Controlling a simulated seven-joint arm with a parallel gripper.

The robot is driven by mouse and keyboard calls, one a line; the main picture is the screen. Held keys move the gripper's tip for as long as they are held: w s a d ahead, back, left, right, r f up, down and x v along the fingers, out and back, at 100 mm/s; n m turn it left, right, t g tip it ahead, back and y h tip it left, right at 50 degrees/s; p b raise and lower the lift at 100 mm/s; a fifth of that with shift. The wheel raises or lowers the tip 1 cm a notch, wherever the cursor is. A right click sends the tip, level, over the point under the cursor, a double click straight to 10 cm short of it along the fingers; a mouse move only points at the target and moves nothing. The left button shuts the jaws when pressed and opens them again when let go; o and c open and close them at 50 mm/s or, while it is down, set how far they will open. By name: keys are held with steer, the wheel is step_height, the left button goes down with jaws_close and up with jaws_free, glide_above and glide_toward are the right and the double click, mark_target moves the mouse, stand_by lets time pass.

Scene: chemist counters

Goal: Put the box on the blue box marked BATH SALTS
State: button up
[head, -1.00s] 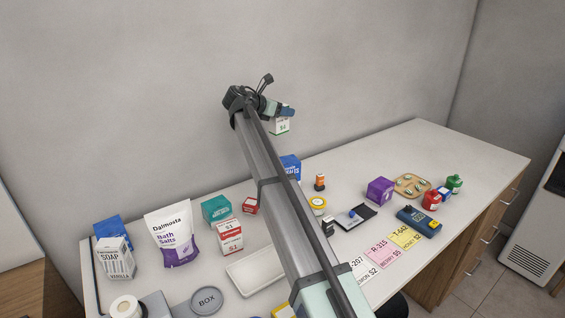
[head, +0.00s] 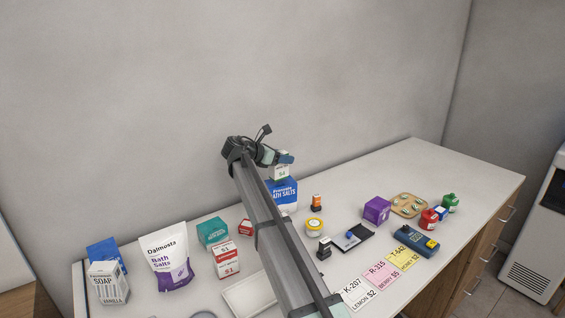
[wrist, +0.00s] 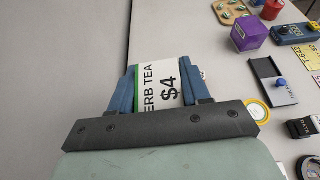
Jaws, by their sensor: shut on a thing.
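My gripper (head: 285,159) is shut on a small white and green box (head: 281,174), marked HERB TEA $4 in the wrist view (wrist: 160,92). The box sits between the two blue fingers. The blue box marked BATH SALTS (head: 284,197) stands near the back wall, partly behind my arm. In the head view the held box shows directly over its top, overlapping its upper edge. I cannot tell whether they touch. In the wrist view the blue box is hidden behind the held box and gripper.
A yellow-lidded jar (head: 314,226) and an orange bottle (head: 316,202) stand right of the blue box. A small red box (head: 246,228) and a teal box (head: 212,232) stand left. A purple box (head: 377,210) is farther right. The back wall is close behind.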

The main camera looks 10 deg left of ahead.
steer(key=shift+f, duration=0.85)
steer(key=shift+f, duration=0.1)
steer(key=o, duration=1.1)
steer(key=shift+a, duration=0.1)
steer(key=v, duration=1.2)
